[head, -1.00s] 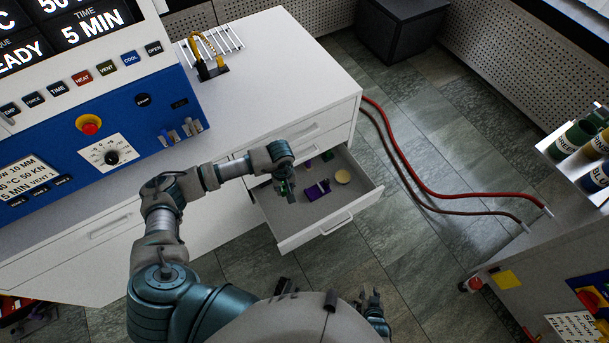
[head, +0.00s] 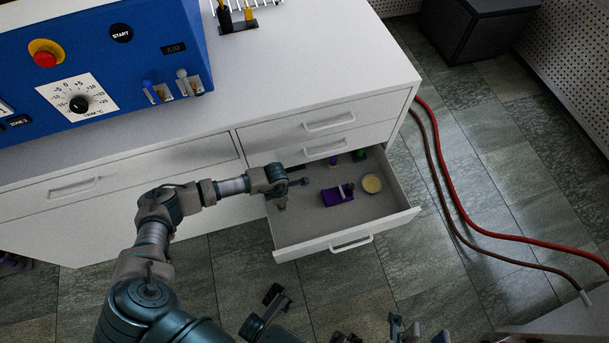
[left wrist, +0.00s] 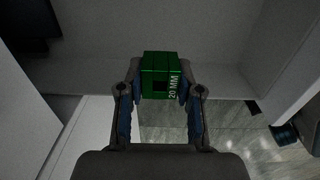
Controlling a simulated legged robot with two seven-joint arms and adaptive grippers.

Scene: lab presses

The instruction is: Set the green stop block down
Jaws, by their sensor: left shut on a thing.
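The green stop block (left wrist: 160,76), marked 20 MM, sits between the two fingers of my left gripper (left wrist: 160,93) in the left wrist view. The fingers are shut on its sides. In the head view my left gripper (head: 284,197) is over the left part of the open drawer (head: 312,223); the held block is hidden there. My right gripper (head: 407,328) is at the bottom edge of the head view, partly cut off, its fingers apart and empty.
The drawer holds a purple item (head: 338,196), a round cream-coloured disc (head: 372,184) and a small green item (head: 359,155) at the back. The drawer's middle front floor is clear. Red hoses (head: 470,224) run over the tiles at right.

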